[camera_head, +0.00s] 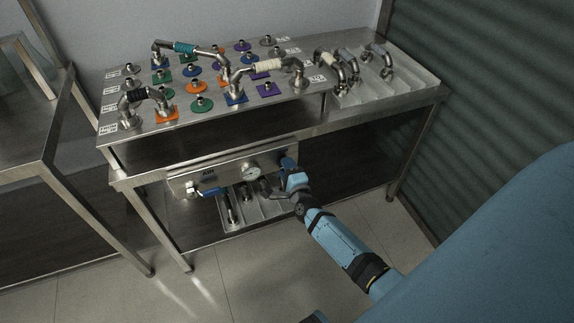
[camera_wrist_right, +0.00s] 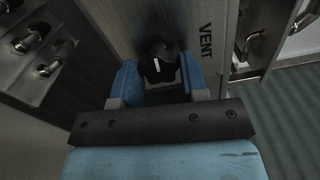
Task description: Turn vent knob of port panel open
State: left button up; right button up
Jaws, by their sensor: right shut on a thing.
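The port panel (camera_head: 218,174) is a steel plate below the front of the table, with a round gauge (camera_head: 251,171) and a blue-handled valve (camera_head: 209,192). My right gripper (camera_head: 287,165) is at the panel's right end and hides the vent knob in the head view. In the right wrist view the vent knob (camera_wrist_right: 160,66) is black with a white mark, beside the printed word VENT. The blue fingers of my right gripper (camera_wrist_right: 160,78) stand on both sides of the knob, shut on it. My left gripper is not in view.
The steel table (camera_head: 310,125) carries colored square and round plates with fittings, several pipe pieces and a divided tray (camera_head: 400,90) at right. Another tray (camera_head: 255,211) with fittings sits below the panel. A second table (camera_head: 30,150) stands at left. A corrugated wall (camera_head: 490,90) is at right.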

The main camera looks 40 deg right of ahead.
pick_arm(q)
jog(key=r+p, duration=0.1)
jog(key=p, duration=0.2)
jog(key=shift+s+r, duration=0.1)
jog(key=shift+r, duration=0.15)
pick_arm(e)
jog(key=n, duration=0.7)
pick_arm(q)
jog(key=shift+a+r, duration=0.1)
pick_arm(e)
jog(key=shift+n, duration=0.3)
pick_arm(q)
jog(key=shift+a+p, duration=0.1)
jog(key=shift+p, duration=0.2)
pick_arm(e)
jog(key=o, duration=0.9)
jog(key=shift+s, duration=0.15)
